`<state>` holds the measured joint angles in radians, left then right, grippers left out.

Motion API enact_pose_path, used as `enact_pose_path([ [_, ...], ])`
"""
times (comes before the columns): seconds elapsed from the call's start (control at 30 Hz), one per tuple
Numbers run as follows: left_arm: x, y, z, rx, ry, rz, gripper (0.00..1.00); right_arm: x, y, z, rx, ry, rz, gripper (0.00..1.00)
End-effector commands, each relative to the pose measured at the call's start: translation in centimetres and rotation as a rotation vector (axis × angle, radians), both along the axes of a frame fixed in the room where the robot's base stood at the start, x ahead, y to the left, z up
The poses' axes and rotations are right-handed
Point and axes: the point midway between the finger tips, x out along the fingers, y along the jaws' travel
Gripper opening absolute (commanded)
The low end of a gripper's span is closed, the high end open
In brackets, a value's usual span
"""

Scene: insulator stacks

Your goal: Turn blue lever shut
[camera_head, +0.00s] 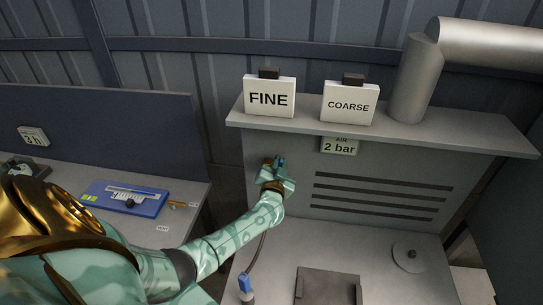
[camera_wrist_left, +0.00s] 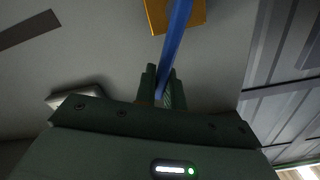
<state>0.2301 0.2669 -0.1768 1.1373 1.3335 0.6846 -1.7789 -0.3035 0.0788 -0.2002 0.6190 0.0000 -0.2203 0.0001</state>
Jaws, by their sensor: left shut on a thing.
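The blue lever (camera_wrist_left: 178,38) shows in the left wrist view as a long bar, running from an orange-yellow block (camera_wrist_left: 158,14) down between my fingers. My left gripper (camera_wrist_left: 163,92) is shut on it. The gripper and wrist hide the rest of the lever's mount. My right gripper is not in view.
A shelf (camera_head: 395,127) above carries a FINE sign (camera_head: 269,98) and a COARSE sign (camera_head: 348,104). A 2 bar label (camera_head: 340,146) is on the panel. A dark cable runs down to a blue-topped tool (camera_head: 245,284). A blue tray (camera_head: 125,198) lies on the left bench.

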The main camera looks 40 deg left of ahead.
Motion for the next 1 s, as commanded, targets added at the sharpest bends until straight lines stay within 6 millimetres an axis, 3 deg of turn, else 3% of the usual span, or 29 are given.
enact_pose_path([
  [0.1, 0.3, -0.7, -0.1, 0.092, 0.056, -0.001, 0.0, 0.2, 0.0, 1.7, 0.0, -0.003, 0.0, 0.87],
  [0.4, 1.0, -2.0, -1.8, 0.342, 0.194, -0.002, 0.0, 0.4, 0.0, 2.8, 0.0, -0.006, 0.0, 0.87],
  [1.0, 1.7, -3.3, -5.2, 0.804, 0.446, -0.002, 0.0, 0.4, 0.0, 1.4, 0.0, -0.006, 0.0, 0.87],
])
